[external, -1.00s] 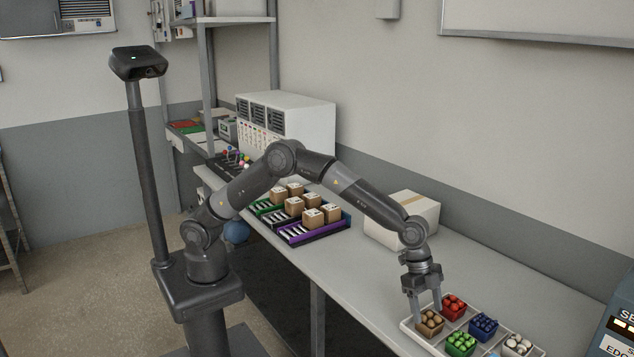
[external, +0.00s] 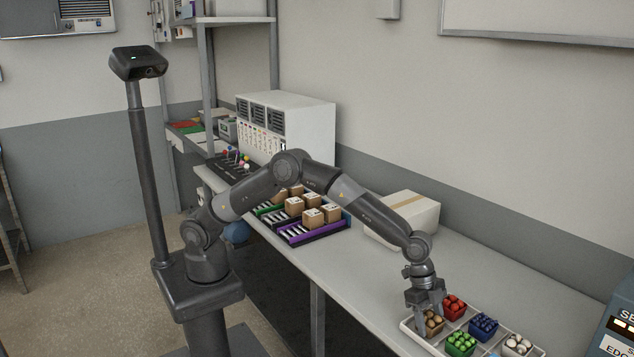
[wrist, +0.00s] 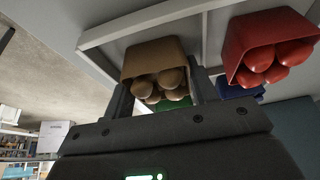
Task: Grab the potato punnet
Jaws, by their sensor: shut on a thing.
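The potato punnet (external: 433,325) is a brown box with several round tan potatoes, in the left corner of a white tray (external: 408,329). In the wrist view the punnet (wrist: 148,55) sits between the two fingers, its potatoes facing the camera. My gripper (external: 430,312) is lowered over the punnet and shut on it. The fingers cover part of the punnet in the external view. The tray rim (wrist: 130,22) runs close behind the punnet in the wrist view.
A red punnet (external: 453,306) and a green one (external: 460,343) stand close beside it. A blue punnet (external: 483,326) and one with white contents (external: 516,344) are further right. A cardboard box (external: 408,214) stands behind my arm; the bench (external: 345,268) left of the tray is clear.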

